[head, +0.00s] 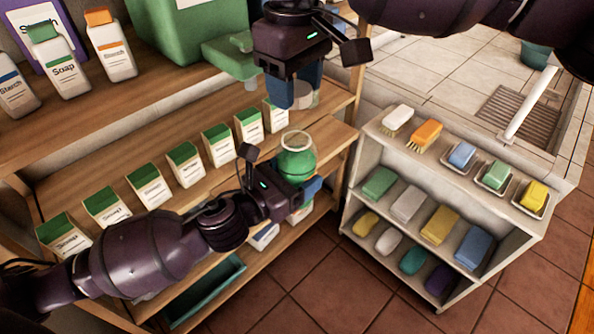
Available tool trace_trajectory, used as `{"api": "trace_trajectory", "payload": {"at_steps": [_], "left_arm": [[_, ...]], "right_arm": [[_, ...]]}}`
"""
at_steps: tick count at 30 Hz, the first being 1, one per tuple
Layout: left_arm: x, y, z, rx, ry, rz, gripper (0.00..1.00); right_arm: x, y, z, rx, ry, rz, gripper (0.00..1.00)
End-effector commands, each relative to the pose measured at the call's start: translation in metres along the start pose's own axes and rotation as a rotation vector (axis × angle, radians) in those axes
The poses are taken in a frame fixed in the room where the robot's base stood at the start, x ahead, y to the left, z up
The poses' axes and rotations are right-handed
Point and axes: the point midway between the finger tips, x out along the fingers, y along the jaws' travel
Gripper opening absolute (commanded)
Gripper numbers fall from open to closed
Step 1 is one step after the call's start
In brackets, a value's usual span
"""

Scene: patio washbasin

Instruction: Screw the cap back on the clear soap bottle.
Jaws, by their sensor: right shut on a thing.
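The clear soap bottle (297,157), with green soap inside and an open round mouth on top, stands about upright at the front of the wooden shelves. My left gripper (308,190) is around its lower part, with a blue finger pad showing at its right side; it looks shut on the bottle. My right gripper (293,92) points down above the bottle, its blue fingers shut on a pale round cap (304,96). The fingers partly hide the cap. The cap is apart from the bottle mouth, a little above and behind it in the picture.
Several green-and-white cartons (185,165) line the wooden shelf behind my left arm. Labelled bottles (62,65) and a green container (180,35) are above. A low white rack (365,160) with soaps and brushes stands to the right. Tiled floor (330,285) is clear in front.

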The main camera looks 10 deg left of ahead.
Motion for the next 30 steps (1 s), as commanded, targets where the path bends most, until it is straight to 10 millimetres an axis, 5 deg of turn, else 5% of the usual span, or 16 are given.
{"api": "trace_trajectory", "payload": {"at_steps": [20,30], "left_arm": [[0.000,0.000,0.002,0.001,-0.003,-0.001,0.24],[0.000,0.000,0.001,0.001,-0.003,-0.001,0.24]], "right_arm": [[0.000,-0.001,0.003,-0.135,0.003,-0.010,0.29],[0.021,-0.001,0.003,-0.134,0.001,-0.011,0.29]]}}
